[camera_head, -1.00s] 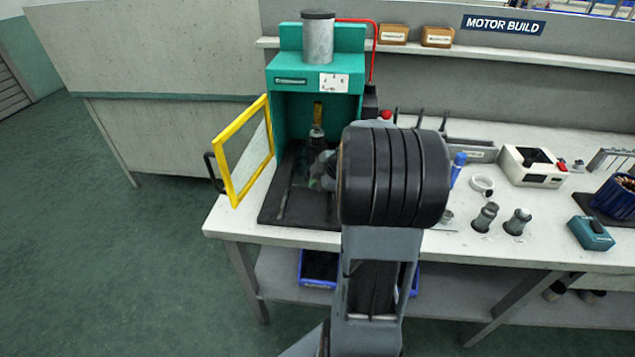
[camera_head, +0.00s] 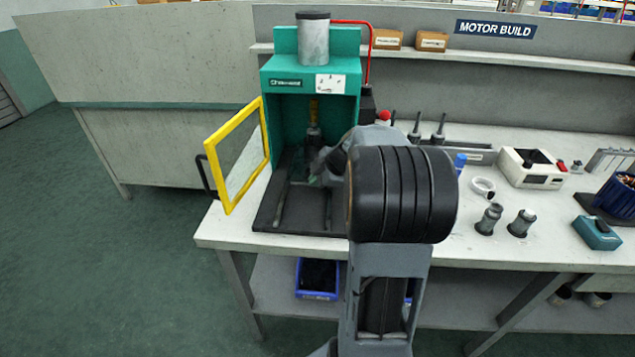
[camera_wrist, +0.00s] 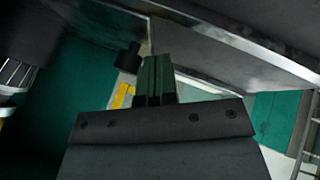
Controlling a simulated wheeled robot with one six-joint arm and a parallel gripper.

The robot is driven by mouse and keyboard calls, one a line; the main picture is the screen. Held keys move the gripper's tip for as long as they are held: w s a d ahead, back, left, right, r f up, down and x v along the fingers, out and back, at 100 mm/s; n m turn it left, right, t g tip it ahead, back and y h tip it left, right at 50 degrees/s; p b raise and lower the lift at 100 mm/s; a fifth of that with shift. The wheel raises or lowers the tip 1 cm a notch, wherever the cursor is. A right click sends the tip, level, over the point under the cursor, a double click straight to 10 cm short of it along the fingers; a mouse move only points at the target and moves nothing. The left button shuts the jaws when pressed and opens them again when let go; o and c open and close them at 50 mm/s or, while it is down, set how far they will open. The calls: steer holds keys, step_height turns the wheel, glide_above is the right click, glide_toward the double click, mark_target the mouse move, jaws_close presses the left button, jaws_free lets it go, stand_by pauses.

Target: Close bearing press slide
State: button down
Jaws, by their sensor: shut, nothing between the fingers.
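The teal bearing press (camera_head: 284,128) stands on the bench with a silver cylinder on top. Its yellow-framed door (camera_head: 216,157) hangs open to the left. A dark base plate with rails (camera_head: 308,218) runs from inside the press toward the bench's front edge. Inside, a yellow and dark ram (camera_head: 314,118) points down. I cannot clearly make out the slide itself. My gripper (camera_head: 315,180) is low over the plate at the press mouth, partly hidden by my wrist. In the wrist view my gripper's fingers (camera_wrist: 155,78) are together and hold nothing.
A wide metal edge (camera_wrist: 235,50) passes close to the right of the fingers in the wrist view. On the bench, right of my arm, are grey cylindrical parts (camera_head: 489,219), a white ring (camera_head: 483,187) and a white device (camera_head: 532,167). A blue bin (camera_head: 318,279) is below.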

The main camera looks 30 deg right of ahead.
steer(key=shift+s+a+f+b, duration=0.1)
steer(key=shift+s+f+b, duration=0.1)
steer(key=shift+s+b, duration=0.25)
steer(key=shift+s+f+b, duration=0.2)
steer(key=shift+s, duration=0.3)
steer(key=p+v, duration=0.1)
steer(key=v, duration=1)
steer(key=shift+s+a+m, duration=0.1)
steer(key=shift+m, duration=0.2)
